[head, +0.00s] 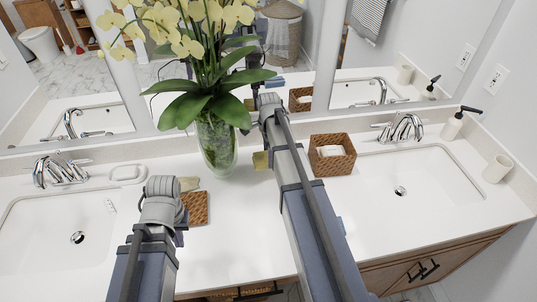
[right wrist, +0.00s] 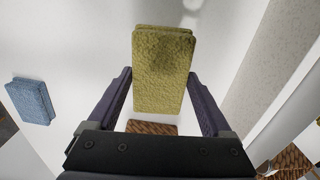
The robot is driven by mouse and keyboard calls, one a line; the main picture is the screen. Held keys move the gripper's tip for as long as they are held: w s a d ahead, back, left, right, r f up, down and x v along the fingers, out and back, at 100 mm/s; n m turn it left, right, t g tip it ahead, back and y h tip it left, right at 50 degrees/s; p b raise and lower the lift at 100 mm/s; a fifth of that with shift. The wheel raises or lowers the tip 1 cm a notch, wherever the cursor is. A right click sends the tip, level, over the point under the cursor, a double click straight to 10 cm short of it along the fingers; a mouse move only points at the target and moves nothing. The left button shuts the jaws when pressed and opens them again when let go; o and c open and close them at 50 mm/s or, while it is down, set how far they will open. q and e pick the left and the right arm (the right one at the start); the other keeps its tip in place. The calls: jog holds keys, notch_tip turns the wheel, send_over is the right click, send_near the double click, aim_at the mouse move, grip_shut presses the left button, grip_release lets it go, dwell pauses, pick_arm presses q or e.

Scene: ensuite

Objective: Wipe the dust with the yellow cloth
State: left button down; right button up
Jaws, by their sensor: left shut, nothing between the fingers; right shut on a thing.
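The yellow cloth (right wrist: 162,75) is a thick folded pad in my right gripper (right wrist: 158,92), whose two fingers are shut on its sides. In the head view a small part of the cloth (head: 261,161) shows left of my right arm, close to the vase; the arm hides the rest. My left gripper (head: 176,215) is over the counter by the left sink, mostly hidden behind its wrist; it is shut and empty. A small beige item (head: 189,184) lies just beyond it, its nature unclear. I cannot make out dust with certainty on the white counter (head: 235,240).
A glass vase (head: 219,148) with yellow orchids stands between the arms. A woven tray (head: 197,208), a soap dish (head: 127,174) and a woven basket (head: 332,154) are on the counter. A blue cloth (right wrist: 32,100) lies at left in the wrist view. Sinks flank both sides; mirrors stand behind.

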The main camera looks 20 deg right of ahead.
jog(key=shift+r, duration=0.1)
notch_tip(320, 180, up, 3)
jog(key=p, duration=0.3)
dwell(0.3)
dwell(0.5)
